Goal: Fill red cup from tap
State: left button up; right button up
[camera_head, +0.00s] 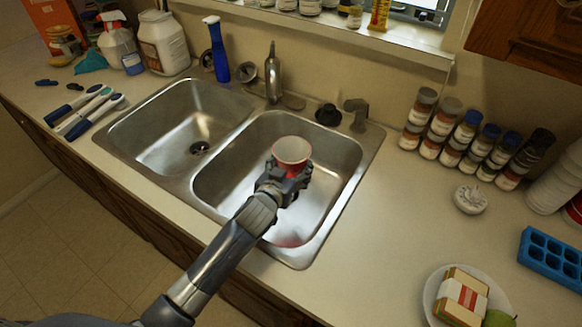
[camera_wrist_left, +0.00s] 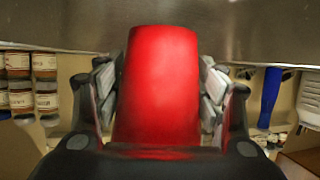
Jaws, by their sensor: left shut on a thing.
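The red cup (camera_head: 292,151) has a pale inside and is held over the right sink basin (camera_head: 340,160). My left gripper (camera_head: 288,178) is shut around it. In the left wrist view the red cup (camera_wrist_left: 158,85) fills the middle, with a finger of my left gripper (camera_wrist_left: 158,95) on each side. The tap (camera_head: 272,75) stands at the back of the sink, behind the cup and apart from it. I cannot tell whether any water runs or whether the cup holds any. My right gripper is not in view.
The left basin (camera_head: 175,130) is empty. A blue-and-white bottle (camera_head: 217,52) stands behind the sink at the left. Several spice jars (camera_head: 440,128) line the right counter, near a plate (camera_head: 435,285) with a sandwich and a blue ice tray (camera_head: 552,262). Brushes (camera_head: 88,112) lie at the left.

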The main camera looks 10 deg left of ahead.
aim_at(285, 158)
pick_arm(q)
jog(key=shift+w+a+f, duration=0.15)
jog(key=shift+w, duration=0.25)
jog(key=w+a+b, duration=0.1)
jog(key=w+a+f+b, duration=0.1)
jog(key=w, duration=0.1)
jog(key=shift+w+a+b, duration=0.1)
jog(key=shift+w+b, duration=0.2)
jog(key=shift+w+a+f+b, duration=0.15)
jog(key=shift+w+b, duration=0.1)
jog(key=shift+w, duration=0.1)
jog(key=shift+w+a+f+b, duration=0.15)
jog(key=shift+w+b, duration=0.1)
jog(key=shift+w, duration=0.1)
jog(key=w+a+f+b, duration=0.2)
jog(key=w+a+b, duration=0.2)
jog(key=w, duration=0.3)
jog(key=shift+w, duration=0.3)
jog(key=shift+r, duration=0.1)
jog(key=shift+s+d+p, duration=0.6)
jog(key=shift+s+p, duration=0.05)
jog(key=shift+s, duration=0.5)
jog(key=shift+s+d+p, duration=0.55)
jog(key=shift+s+p, duration=0.1)
jog(key=shift+s, duration=0.45)
jog(key=shift+s+d+p, duration=0.6)
jog(key=shift+s+p, duration=0.05)
jog(key=shift+s, duration=0.5)
